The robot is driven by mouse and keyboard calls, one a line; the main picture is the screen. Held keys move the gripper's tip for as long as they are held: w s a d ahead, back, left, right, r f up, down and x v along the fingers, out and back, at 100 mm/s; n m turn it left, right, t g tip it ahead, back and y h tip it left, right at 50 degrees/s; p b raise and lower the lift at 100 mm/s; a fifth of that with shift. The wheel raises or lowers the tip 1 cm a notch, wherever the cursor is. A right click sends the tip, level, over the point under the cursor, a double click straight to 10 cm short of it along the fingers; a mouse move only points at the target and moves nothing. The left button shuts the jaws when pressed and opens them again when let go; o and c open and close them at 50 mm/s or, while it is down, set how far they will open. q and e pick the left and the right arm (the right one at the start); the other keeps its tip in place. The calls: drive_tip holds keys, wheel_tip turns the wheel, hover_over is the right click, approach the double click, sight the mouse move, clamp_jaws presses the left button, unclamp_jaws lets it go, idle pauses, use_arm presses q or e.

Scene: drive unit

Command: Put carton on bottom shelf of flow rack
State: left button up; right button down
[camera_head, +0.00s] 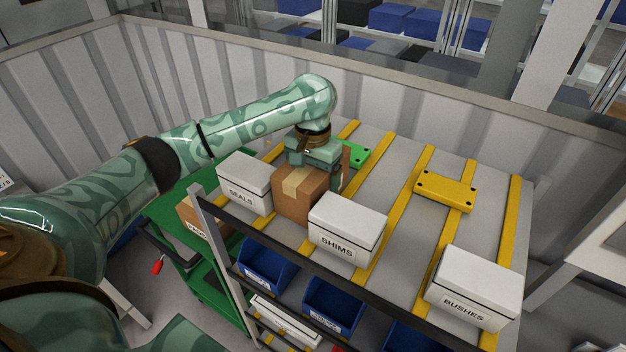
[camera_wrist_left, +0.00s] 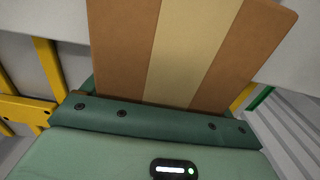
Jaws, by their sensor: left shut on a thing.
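A brown carton (camera_head: 297,192) with a pale tape strip is at the top shelf of the flow rack (camera_head: 408,205), between the white SEALS box and the white SHIMS box. My left gripper (camera_head: 316,160) is shut on the carton from behind and above. The carton's taped brown face fills the upper middle of the left wrist view (camera_wrist_left: 120,50), close against the gripper. I cannot tell whether the carton rests on the shelf or hangs just above it. The lower shelf shows blue bins and is partly hidden. My right gripper is not in view.
SEALS box (camera_head: 244,184), SHIMS box (camera_head: 347,228) and BUSHES box (camera_head: 473,287) stand along the front edge. Yellow (camera_head: 446,190) and green (camera_head: 356,153) blocks lie behind. Blue bins (camera_head: 262,265) sit below. A green cart (camera_head: 172,212) with another brown carton (camera_head: 200,220) stands left.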

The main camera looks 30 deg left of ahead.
use_arm(q)
drive_tip(key=o, duration=1.2)
drive_tip(key=shift+f, duration=0.15)
drive_tip(key=shift+c, duration=0.2)
